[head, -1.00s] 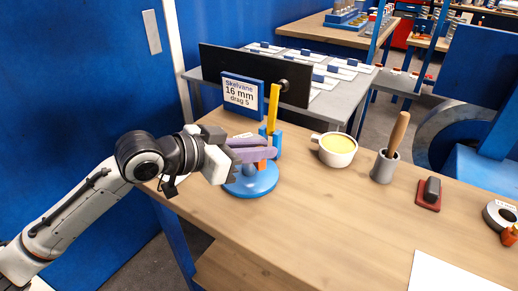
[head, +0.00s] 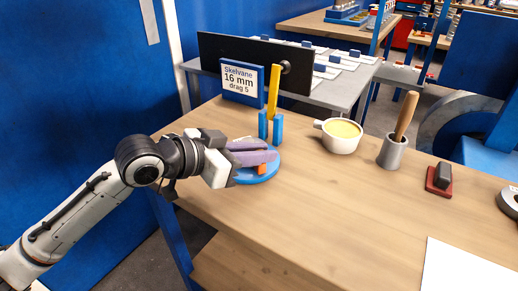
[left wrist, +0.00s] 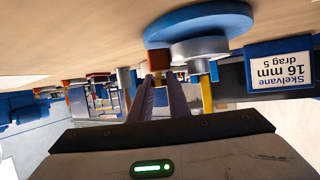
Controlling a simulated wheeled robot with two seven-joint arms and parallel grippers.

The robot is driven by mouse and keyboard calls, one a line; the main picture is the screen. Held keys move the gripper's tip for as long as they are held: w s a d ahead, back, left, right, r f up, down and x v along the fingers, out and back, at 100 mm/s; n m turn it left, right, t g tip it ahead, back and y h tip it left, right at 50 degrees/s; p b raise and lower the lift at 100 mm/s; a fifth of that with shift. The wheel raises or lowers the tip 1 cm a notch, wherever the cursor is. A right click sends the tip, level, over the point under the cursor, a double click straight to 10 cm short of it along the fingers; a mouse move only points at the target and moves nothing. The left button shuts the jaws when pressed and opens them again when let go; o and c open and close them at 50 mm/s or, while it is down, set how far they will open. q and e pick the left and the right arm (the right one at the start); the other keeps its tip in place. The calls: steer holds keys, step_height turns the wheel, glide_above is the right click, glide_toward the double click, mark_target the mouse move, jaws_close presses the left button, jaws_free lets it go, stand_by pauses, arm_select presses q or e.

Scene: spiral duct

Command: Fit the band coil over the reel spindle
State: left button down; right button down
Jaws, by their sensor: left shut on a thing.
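My left gripper (head: 272,156) has long purple fingers and is low over a round blue base (head: 262,178) on the bench. It is shut on a small orange block (head: 262,169), which also shows reddish at the fingertips in the left wrist view (left wrist: 158,60). A grey round disc (left wrist: 198,48), perhaps the band coil, lies against the blue base (left wrist: 200,22) in that inverted view. A short blue stub (left wrist: 200,66), perhaps the spindle, shows at its middle. The fingers hide the disc in the head view, and I cannot tell how fully it is seated. My right gripper is out of view.
Behind the base a yellow bar (head: 273,92) stands by two blue posts (head: 277,128), near a sign (head: 242,80). To the right are a cup (head: 340,136), a grey pot with a wooden handle (head: 392,152) and a red-based block (head: 440,178).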

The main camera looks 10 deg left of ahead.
arm_select(q)
steer(key=shift+f, duration=0.15)
steer(key=c, duration=1.7)
jaws_free()
steer(key=shift+o, duration=0.6)
steer(key=shift+f, duration=0.15)
